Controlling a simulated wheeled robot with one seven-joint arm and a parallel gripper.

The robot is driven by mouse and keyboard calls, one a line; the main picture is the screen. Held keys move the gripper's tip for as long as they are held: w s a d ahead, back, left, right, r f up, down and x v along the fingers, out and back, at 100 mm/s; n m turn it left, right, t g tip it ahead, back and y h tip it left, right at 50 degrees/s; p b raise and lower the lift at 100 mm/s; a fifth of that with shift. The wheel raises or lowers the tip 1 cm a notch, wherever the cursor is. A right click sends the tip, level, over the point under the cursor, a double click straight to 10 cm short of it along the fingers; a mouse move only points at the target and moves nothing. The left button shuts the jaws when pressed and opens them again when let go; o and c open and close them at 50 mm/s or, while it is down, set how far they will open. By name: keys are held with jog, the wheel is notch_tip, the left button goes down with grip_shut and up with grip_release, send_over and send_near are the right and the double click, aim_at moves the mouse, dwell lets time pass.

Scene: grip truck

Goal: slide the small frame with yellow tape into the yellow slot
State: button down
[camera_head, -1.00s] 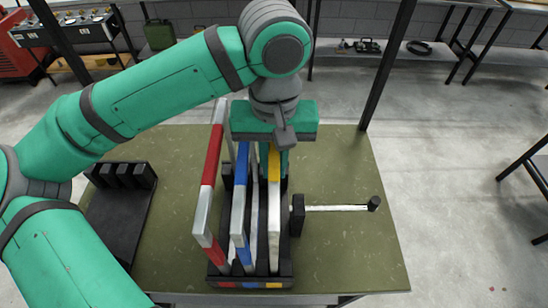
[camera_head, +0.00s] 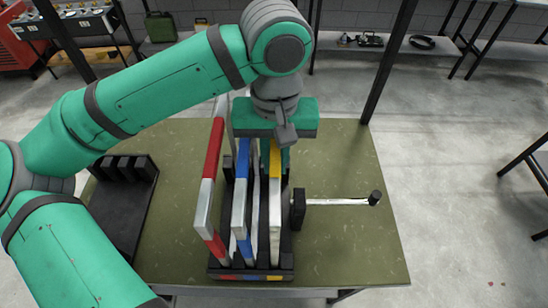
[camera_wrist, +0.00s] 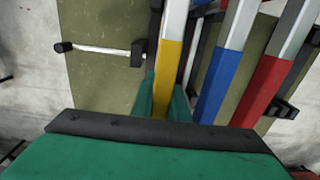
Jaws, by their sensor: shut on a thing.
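The small frame with yellow tape (camera_head: 274,205) stands upright at the right side of the black slotted rack (camera_head: 225,273). In the wrist view its yellow-taped bar (camera_wrist: 168,75) runs down between my green fingers. My gripper (camera_head: 274,158) is shut on this frame near its yellow tape, at the far end of the rack. The yellow slot mark (camera_head: 275,277) shows on the rack's front edge, in line with the frame. The frame's lower edge is hidden among the rack walls, so I cannot tell how deep it sits.
The blue-taped frame (camera_head: 240,205) and the taller red-taped frame (camera_head: 208,190) stand left of it in the rack. A clamp with a metal rod (camera_head: 340,201) sticks out to the right. A black empty rack (camera_head: 125,210) lies left. The green table (camera_head: 350,250) is clear at right.

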jog(key=c, duration=1.6)
grip_release()
jog(key=shift+d, duration=0.15)
jog(key=shift+c, duration=0.2)
jog(key=shift+r, duration=0.25)
notch_tip(320, 180, up, 10)
jog(key=shift+s+r, duration=0.1)
jog(key=shift+r, duration=0.05)
